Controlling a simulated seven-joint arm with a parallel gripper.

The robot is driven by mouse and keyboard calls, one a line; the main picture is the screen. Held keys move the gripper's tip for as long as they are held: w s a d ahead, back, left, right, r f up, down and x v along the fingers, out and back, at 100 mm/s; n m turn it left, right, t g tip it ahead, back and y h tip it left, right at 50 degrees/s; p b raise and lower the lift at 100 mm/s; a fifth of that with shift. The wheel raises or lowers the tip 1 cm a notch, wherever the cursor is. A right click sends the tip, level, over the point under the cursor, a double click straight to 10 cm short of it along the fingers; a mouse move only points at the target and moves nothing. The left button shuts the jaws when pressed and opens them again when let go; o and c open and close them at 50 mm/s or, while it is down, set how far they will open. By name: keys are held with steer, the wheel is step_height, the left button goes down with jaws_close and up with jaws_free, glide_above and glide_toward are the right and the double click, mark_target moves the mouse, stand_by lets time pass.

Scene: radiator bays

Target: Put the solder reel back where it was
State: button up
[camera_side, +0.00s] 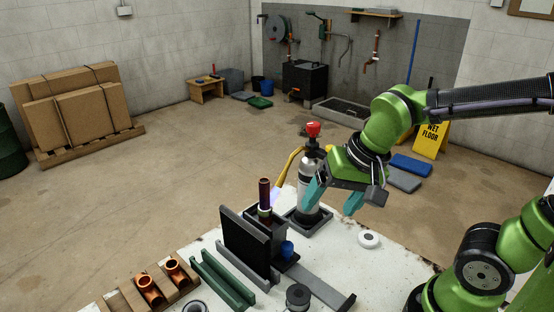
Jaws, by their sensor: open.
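My gripper (335,197) has teal fingers, spread apart and empty. It hangs above the workbench (325,254), beside and partly in front of the grey gas cylinder of a torch. A dark, spool-shaped thing (298,297) stands at the bench's front, to the left of a grey metal bar; it may be the solder reel. A second dark round thing (195,307) is cut off by the bottom edge, so I cannot tell which is the reel. A white ring-shaped roll (369,239) lies flat below and right of my gripper.
The torch cylinder (310,180), with a red knob, stands in a dark tray. A black radiator panel (245,245), a copper pipe (264,193), a blue cup (287,250) and green rails (222,278) crowd the bench's middle. Copper fittings (149,288) sit in a wooden rack.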

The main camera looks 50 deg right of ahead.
steer(key=d+r+n+t, duration=0.1)
steer(key=s+d+r+n+t, duration=0.2)
steer(key=shift+d+r+n+y, duration=0.3)
steer(key=shift+d+r+y, duration=0.05)
steer(key=shift+r+y, duration=0.05)
